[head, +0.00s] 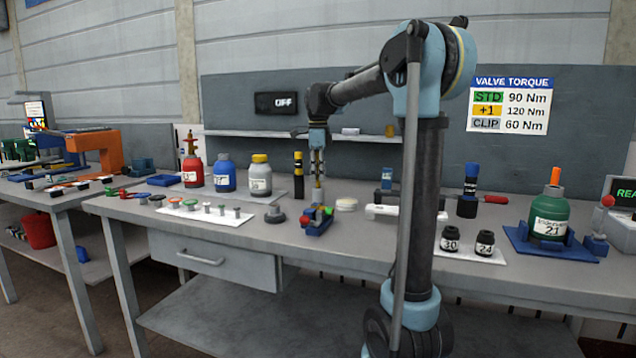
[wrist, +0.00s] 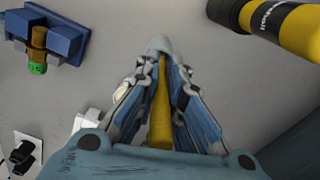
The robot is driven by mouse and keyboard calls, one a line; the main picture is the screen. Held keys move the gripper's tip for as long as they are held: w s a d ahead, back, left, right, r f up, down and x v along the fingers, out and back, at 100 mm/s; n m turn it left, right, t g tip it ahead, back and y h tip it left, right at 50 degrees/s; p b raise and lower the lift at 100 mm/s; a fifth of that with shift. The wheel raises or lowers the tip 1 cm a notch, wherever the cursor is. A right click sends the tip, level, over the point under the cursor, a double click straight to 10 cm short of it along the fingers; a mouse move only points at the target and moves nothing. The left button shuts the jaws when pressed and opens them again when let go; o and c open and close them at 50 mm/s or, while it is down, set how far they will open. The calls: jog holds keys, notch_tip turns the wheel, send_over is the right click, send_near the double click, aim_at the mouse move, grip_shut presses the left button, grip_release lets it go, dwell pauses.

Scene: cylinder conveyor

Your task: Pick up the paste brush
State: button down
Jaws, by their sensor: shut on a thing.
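My gripper (head: 317,172) points down over the middle of the workbench. Its fingers are closed on a slim yellow handle, which I take to be the paste brush (wrist: 160,105); it runs between the fingers in the wrist view, where my gripper (wrist: 160,75) also shows. A rounded grey piece (wrist: 160,44) shows at the fingertips. In the head view a grey upright part (head: 318,195) is below the fingers. I cannot tell whether it touches the bench, and bristles cannot be made out.
A black and yellow cylinder (head: 298,177) stands close left of my gripper. A blue fixture (head: 318,222) with coloured parts sits in front. Red (head: 192,171), blue (head: 224,174) and yellow-capped (head: 260,176) bottles stand left. A green bottle (head: 549,217) is far right.

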notch_tip(320, 180, up, 25)
jog(key=shift+r, duration=0.2)
jog(key=shift+f, duration=0.1)
dwell(2.3)
